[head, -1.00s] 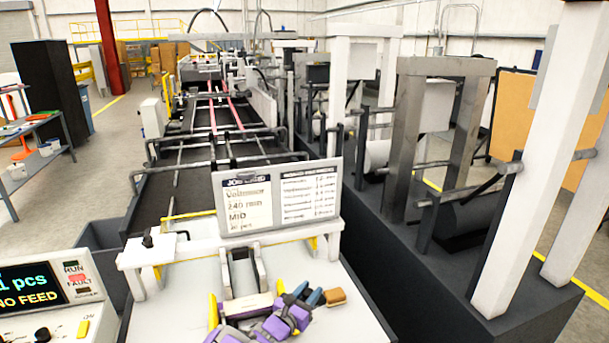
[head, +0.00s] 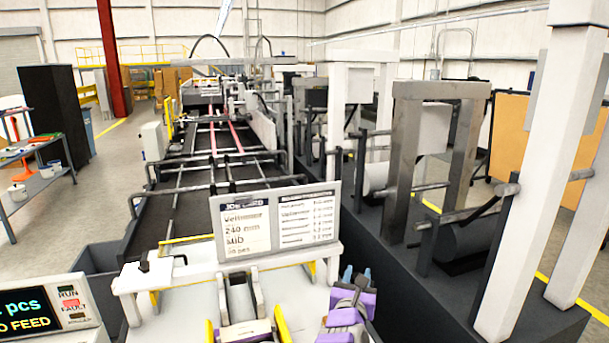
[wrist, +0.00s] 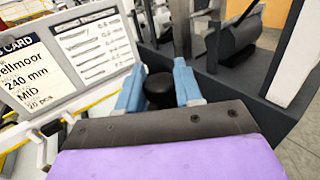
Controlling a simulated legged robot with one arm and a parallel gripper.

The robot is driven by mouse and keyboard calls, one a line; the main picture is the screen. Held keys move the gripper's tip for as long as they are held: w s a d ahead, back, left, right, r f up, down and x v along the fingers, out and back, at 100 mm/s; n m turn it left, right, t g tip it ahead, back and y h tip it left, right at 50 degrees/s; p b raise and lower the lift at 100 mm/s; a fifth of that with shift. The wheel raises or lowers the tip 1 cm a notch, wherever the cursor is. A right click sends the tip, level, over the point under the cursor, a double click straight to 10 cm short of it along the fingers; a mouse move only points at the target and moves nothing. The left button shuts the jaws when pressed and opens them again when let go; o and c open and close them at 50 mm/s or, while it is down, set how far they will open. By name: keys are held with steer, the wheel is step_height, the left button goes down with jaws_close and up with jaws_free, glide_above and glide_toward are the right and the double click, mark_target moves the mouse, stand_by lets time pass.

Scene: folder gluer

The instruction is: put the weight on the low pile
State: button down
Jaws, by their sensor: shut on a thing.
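My gripper (head: 356,274), purple and grey with blue fingers, is over the right side of the white feed table in the head view. In the wrist view my gripper (wrist: 158,88) has its blue fingers on either side of a dark round knob, which I take for the weight (wrist: 158,86); the rest of it is hidden behind the gripper body. A pale flat stack, likely the low pile (head: 246,329), shows at the bottom edge of the head view between two yellow guides. It is left of my gripper, and its lower part is cut off.
A job card board (head: 275,222) stands on the white crossbar (head: 150,277) just behind the gripper. A control panel (head: 45,310) reading "FEED" is at lower left. The dark machine base (head: 430,290) with upright posts runs along the right.

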steer(key=shift+s+d+r, duration=0.25)
steer(key=shift+s+d, duration=0.2)
steer(key=shift+d, duration=0.15)
steer(key=shift+a, duration=0.1)
steer(key=shift+a, duration=0.1)
stand_by(0.4)
